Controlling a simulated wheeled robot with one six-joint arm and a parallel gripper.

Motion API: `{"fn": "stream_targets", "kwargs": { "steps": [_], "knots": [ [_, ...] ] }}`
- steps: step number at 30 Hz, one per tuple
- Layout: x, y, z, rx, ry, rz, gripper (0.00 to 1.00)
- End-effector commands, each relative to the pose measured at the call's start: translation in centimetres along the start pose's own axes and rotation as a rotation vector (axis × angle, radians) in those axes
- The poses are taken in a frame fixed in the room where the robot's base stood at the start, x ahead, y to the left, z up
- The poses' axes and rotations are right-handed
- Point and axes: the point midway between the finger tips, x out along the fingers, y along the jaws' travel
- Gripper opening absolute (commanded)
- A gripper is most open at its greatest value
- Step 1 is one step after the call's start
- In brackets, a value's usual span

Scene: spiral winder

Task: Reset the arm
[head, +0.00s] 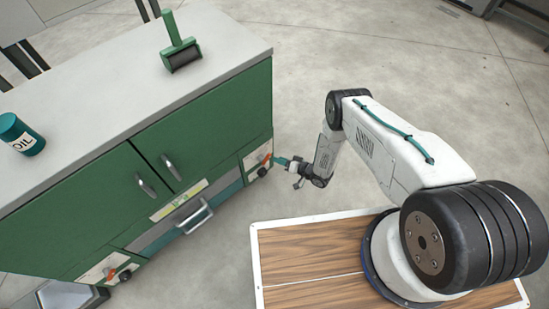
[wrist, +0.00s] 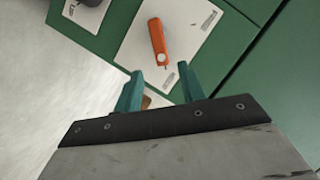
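My arm reaches out to the left in the head view, and my gripper (head: 282,160) is close to the right end of the green cabinet's front (head: 226,128). In the wrist view my gripper (wrist: 158,82) has its two teal fingers apart, with nothing between them. Beyond the fingertips is an orange lever (wrist: 158,41) on a pale plate (wrist: 128,46) on the cabinet. The fingers appear apart from the lever.
A silver drawer handle (head: 194,216) and door handles (head: 168,160) stick out from the front. Open concrete floor (head: 400,60) lies behind and right of the arm.

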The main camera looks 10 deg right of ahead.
Motion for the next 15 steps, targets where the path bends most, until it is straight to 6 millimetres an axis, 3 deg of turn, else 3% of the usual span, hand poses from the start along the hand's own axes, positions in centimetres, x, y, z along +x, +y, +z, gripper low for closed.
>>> {"fn": "stream_targets", "kwargs": {
  "steps": [15],
  "knots": [
    [-0.73, -0.02, -0.04, -0.001, 0.001, -0.001, 0.4]
  ]
}}
